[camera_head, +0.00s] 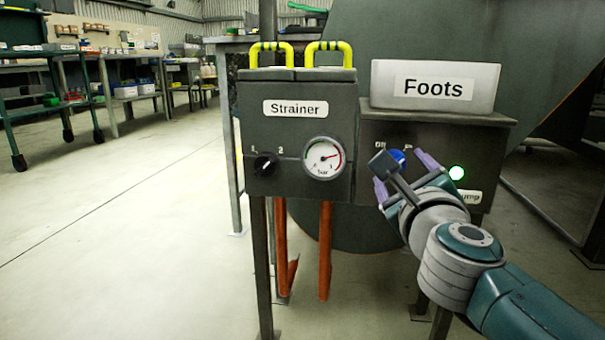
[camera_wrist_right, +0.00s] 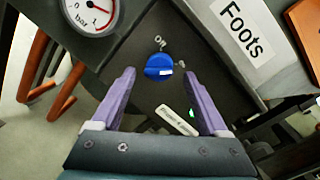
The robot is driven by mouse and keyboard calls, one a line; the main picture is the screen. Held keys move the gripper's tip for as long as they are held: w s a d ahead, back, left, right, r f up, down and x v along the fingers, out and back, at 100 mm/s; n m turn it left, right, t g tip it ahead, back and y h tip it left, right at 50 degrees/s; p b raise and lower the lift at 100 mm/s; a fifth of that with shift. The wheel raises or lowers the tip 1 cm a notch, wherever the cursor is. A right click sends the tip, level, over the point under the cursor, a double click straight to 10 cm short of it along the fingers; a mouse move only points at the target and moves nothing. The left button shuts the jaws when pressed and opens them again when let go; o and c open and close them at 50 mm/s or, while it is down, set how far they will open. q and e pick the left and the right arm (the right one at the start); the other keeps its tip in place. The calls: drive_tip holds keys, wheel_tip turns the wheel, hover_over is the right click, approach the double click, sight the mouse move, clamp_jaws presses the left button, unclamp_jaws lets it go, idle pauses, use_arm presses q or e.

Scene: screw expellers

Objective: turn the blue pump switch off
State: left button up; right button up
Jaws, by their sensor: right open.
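The blue pump switch (camera_head: 397,156) is a round knob on the dark box below the Foots bin, partly hidden by my right gripper in the head view. In the right wrist view the blue knob (camera_wrist_right: 159,67) shows whole, with a white mark pointing right toward a small, unclear label. My right gripper (camera_head: 398,168) is open, its purple fingers on either side of the knob. My left gripper is out of view.
The Strainer box (camera_head: 300,135), with a black knob (camera_head: 264,164), a pressure gauge (camera_head: 324,158) and yellow handles, stands close on the left. The white Foots bin (camera_head: 435,85) sits above the pump panel. Open floor lies left.

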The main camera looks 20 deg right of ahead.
drive_tip(key=shift+x, duration=0.9)
drive_tip(key=shift+c, duration=0.2)
clamp_jaws()
